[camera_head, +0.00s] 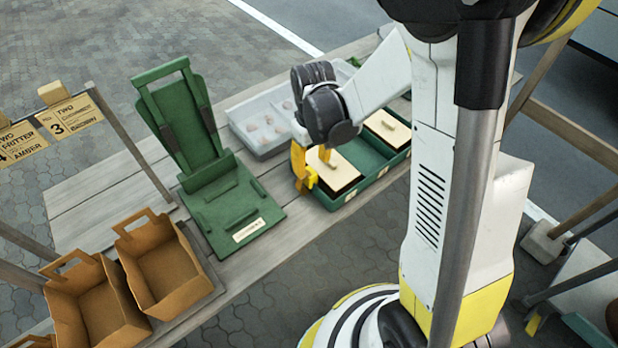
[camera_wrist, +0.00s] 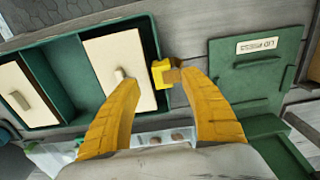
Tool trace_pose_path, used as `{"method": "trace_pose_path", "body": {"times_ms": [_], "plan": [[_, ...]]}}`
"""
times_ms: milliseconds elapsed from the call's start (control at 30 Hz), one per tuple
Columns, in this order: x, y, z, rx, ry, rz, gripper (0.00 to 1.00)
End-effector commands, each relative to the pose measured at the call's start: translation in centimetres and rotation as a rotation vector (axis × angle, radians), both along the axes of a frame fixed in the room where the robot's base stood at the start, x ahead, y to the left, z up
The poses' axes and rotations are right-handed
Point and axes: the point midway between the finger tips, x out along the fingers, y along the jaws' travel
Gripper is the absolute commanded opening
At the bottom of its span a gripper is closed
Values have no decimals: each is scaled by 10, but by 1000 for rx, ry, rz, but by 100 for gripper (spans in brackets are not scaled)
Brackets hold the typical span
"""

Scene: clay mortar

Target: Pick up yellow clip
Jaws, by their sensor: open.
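In the wrist view my gripper (camera_wrist: 160,80) is open, with one fingertip on either side of the clip. The left finger overlaps the cream panel (camera_wrist: 118,68) in the tray. Whether either finger touches the clip cannot be told.
A green stand (camera_head: 232,200) labelled "LID PRESS" is left of the tray. A grey tray (camera_head: 262,148) with small pale pieces is behind. Hanging yellow tags (camera_head: 70,117) are at far left.

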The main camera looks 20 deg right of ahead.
Motion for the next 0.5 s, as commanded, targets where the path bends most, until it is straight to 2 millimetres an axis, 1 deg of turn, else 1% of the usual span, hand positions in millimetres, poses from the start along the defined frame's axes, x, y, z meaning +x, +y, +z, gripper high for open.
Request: {"method": "trace_pose_path", "body": {"times_ms": [33,200,267,333,500], "plan": [[0,1,-9,0,0,0,52],[1,3,-37,0,0,0,52],[1,3,-44,0,0,0,52],[1,3,-48,0,0,0,52],[1,3,-46,0,0,0,52]]}}
